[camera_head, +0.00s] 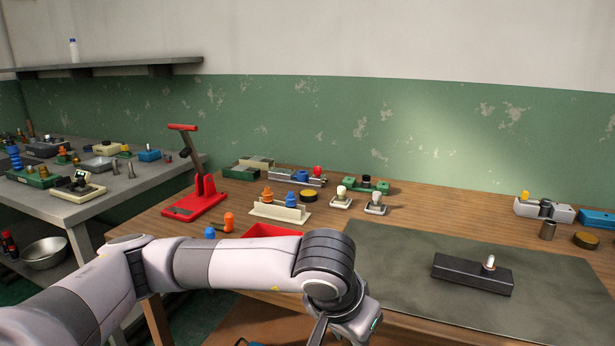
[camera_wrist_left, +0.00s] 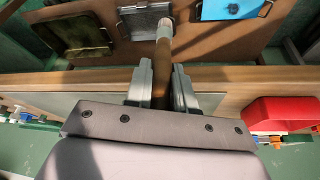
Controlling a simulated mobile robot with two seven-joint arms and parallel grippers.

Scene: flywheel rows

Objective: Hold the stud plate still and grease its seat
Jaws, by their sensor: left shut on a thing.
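The stud plate (camera_head: 460,276) is a long dark block lying flat on the grey-green mat, with an upright silver stud (camera_head: 490,262) near its right end. My left gripper (camera_head: 318,332) is at the bottom of the head view, in front of the mat and well left of the plate. In the left wrist view my left gripper (camera_wrist_left: 162,72) is shut on a brown-handled tool (camera_wrist_left: 162,60) with a pale tip (camera_wrist_left: 167,27), apparently a brush. The plate's seat cannot be made out. My right gripper is not in view.
The mat (camera_head: 420,305) is otherwise bare. A red tray (camera_head: 270,230) lies behind my left arm and also shows in the wrist view (camera_wrist_left: 280,112). A red press (camera_head: 197,195), a cream rack (camera_head: 279,212) and small parts stand behind. A grey block (camera_head: 541,211) stands back right.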

